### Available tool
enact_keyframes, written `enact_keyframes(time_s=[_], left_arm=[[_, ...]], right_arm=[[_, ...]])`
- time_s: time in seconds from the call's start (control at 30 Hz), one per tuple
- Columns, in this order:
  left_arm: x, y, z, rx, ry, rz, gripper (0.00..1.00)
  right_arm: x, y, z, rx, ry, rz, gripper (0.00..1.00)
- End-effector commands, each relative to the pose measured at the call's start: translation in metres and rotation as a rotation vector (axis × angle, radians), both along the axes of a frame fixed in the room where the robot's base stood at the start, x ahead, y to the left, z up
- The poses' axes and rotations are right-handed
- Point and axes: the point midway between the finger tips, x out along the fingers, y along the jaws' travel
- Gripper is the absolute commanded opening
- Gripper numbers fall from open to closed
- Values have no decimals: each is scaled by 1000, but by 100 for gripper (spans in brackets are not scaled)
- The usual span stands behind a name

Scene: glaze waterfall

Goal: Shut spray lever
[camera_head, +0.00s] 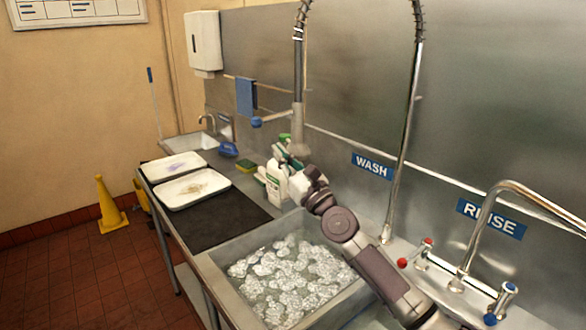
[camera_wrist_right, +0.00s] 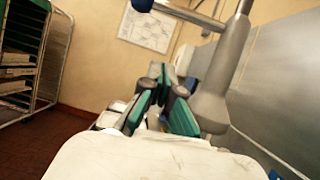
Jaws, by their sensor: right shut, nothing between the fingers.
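The spray head (camera_head: 299,144) hangs grey from the coiled hose over the counter. Its lever (camera_head: 272,118) sticks out to the left and ends in a blue tip (camera_head: 256,122). In the wrist view the spray head (camera_wrist_right: 211,105) stands just right of my fingers, and the lever (camera_wrist_right: 185,13) crosses above them. My right gripper (camera_head: 283,152) is at the height of the spray head's lower end, below the lever. My left gripper is not in view.
A white bottle (camera_head: 277,186) stands below my right gripper. The basin (camera_head: 222,262) in front holds foamy water. Two white trays (camera_head: 190,200) lie on the dark counter mat (camera_head: 215,222).

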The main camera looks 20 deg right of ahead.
Motion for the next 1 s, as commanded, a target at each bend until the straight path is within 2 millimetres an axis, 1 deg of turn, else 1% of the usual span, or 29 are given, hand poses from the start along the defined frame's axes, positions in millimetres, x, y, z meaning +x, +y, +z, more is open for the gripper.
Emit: enact_keyframes(time_s=[0.03,0.1,0.13,0.17,0.33,0.5,0.9,1.0], left_arm=[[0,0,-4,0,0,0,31],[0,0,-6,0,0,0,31],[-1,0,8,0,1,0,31],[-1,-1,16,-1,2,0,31],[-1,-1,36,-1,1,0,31],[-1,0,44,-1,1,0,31],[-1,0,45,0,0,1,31],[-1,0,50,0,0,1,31]], right_arm=[[10,5,5,0,-2,1,0],[22,10,12,-2,-4,0,0],[20,8,23,-1,-2,-1,0],[18,8,27,-1,0,0,0],[14,8,42,0,1,0,0],[11,8,48,0,1,1,0],[11,8,48,0,1,0,0],[10,8,53,2,1,1,0]])
